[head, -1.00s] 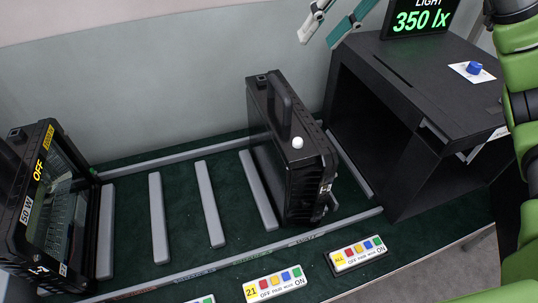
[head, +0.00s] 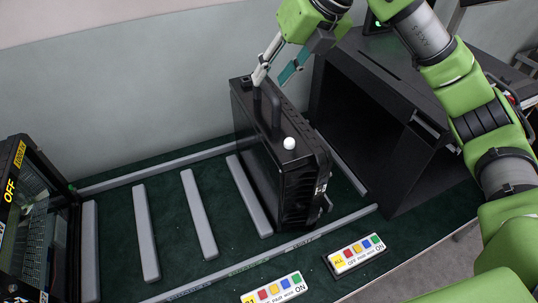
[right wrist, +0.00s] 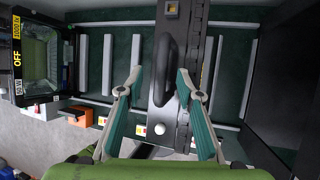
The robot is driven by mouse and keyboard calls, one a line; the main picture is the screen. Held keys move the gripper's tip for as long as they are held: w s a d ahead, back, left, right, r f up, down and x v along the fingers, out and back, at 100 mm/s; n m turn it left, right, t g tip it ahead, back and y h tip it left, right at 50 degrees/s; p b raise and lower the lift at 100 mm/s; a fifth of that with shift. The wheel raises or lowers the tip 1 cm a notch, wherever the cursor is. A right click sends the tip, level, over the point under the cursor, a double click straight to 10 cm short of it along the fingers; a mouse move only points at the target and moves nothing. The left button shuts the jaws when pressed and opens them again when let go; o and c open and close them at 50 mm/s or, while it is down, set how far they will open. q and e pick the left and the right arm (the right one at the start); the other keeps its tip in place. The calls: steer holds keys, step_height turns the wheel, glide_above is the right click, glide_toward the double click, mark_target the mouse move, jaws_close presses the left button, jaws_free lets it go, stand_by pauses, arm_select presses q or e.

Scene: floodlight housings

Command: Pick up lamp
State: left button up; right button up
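A black floodlight lamp (head: 286,175) stands upright among the grey rails, with a loop handle (head: 267,105) and a white knob on top. In the right wrist view its handle (right wrist: 165,62) lies between my fingers. My right gripper (head: 270,80) is open just above the lamp, its fingertips near the handle on either side; I cannot tell whether they touch. The right wrist view also shows the open gripper (right wrist: 158,76), with nothing clamped. A second lamp (head: 30,225), marked OFF, stands at the far left, partly cut off. My left gripper is not in view.
Bare grey rails (head: 199,213) lie on the green mat between the two lamps. A black open-fronted box (head: 395,150) stands close to the right of the lamp. Control strips with coloured buttons (head: 357,254) lie along the front. A pale wall is behind.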

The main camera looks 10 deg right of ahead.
mark_target(266, 83)
steer(key=p+x, duration=0.1)
steer(key=x, duration=0.2)
steer(key=shift+f, duration=0.4)
steer(key=shift+w+a+f, duration=0.15)
steer(key=shift+w+f, duration=0.1)
steer(key=shift+f, duration=0.2)
jaws_close()
steer(key=shift+r, duration=0.45)
steer(key=shift+w+f, duration=0.1)
steer(key=shift+w, duration=0.1)
